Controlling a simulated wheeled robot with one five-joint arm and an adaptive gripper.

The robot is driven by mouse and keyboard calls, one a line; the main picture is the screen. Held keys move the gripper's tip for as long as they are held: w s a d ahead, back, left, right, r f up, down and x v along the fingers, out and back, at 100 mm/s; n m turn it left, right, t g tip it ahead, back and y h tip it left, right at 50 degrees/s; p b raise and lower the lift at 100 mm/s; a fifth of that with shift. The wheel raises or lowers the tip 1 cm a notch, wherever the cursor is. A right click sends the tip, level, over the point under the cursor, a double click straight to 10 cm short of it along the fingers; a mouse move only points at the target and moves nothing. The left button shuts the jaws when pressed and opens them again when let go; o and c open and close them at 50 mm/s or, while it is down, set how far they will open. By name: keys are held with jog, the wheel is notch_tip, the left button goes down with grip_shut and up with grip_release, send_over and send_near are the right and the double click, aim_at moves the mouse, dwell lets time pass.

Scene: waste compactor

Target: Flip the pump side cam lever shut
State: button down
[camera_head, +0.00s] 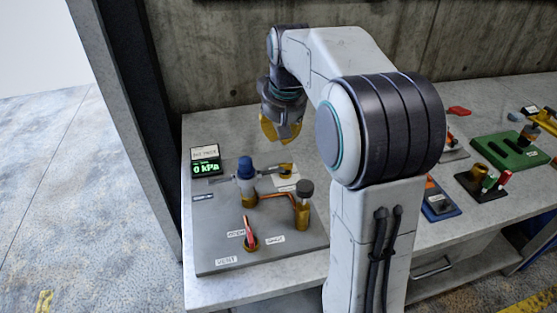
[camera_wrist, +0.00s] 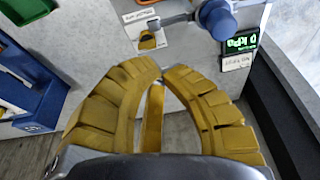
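A grey plate (camera_head: 215,245) on the bench carries the fittings. A blue-capped brass fitting (camera_head: 246,180) stands on it, with a grey bar (camera_head: 268,171) reaching right to a small brass piece (camera_head: 287,169) on a white label. I cannot tell for sure which part is the pump side cam lever. The blue cap (camera_wrist: 215,18) and brass piece (camera_wrist: 150,42) also show in the wrist view, beyond my fingertips. My gripper (camera_head: 281,130) hangs above and behind these fittings, apart from them. In the wrist view its yellow fingertips (camera_wrist: 164,70) nearly meet, with nothing visibly held.
A dark-capped brass post (camera_head: 303,207) with an orange link and a red lever (camera_head: 249,235) by the VENT label stand nearer the front. A display (camera_head: 206,167) reads 0 kPa. A green tray (camera_head: 510,152) and other fixtures lie right, beyond my arm. A concrete wall (camera_head: 215,50) stands behind.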

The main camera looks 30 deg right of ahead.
jog(key=p, duration=0.4)
send_over(280, 168)
jog(key=f, duration=0.7)
jog(key=shift+a, duration=0.25)
jog(key=shift+f, duration=1.5)
jog(key=shift+s+d+f+b, duration=0.1)
jog(key=shift+d+f+b, duration=0.1)
jog(key=shift+f+b, duration=0.65)
jog(key=f+b, duration=0.1)
jog(key=b, duration=0.2)
jog(key=shift+d+f, duration=0.1)
jog(key=shift+f, duration=0.3)
jog(key=shift+a+f+b, duration=0.2)
jog(key=shift+f+b, duration=0.45)
jog(key=shift+b, duration=0.2)
jog(key=shift+a+f+b, duration=0.2)
jog(key=shift+f+b, duration=0.45)
jog(key=shift+b, duration=0.2)
jog(key=shift+r, duration=0.25)
jog(key=shift+r+p, duration=0.7)
